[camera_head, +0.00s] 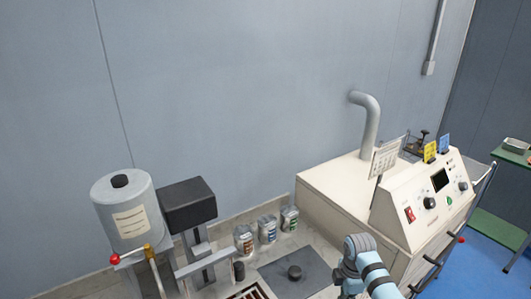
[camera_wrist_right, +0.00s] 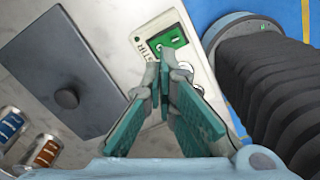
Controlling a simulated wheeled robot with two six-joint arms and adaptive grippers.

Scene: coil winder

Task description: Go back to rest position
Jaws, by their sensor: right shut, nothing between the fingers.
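My right gripper (camera_wrist_right: 166,62) has its teal-padded fingers shut with nothing between them. In the right wrist view its tips overlap a small cream panel (camera_wrist_right: 144,46) with a green switch (camera_wrist_right: 168,40). I cannot tell whether they touch it. In the head view only my blue-grey right arm shows, at the lower right before the cream machine (camera_head: 330,190); the gripper itself is hidden or out of frame there. My left gripper is not in view.
A dark plate with a black knob (camera_head: 294,272) lies on the worktop. Several small jars (camera_head: 267,230) stand behind it. A grey cylinder (camera_head: 129,210) and a black-headed stand (camera_head: 188,204) are at the left. A green-topped table (camera_head: 497,230) stands at the far right.

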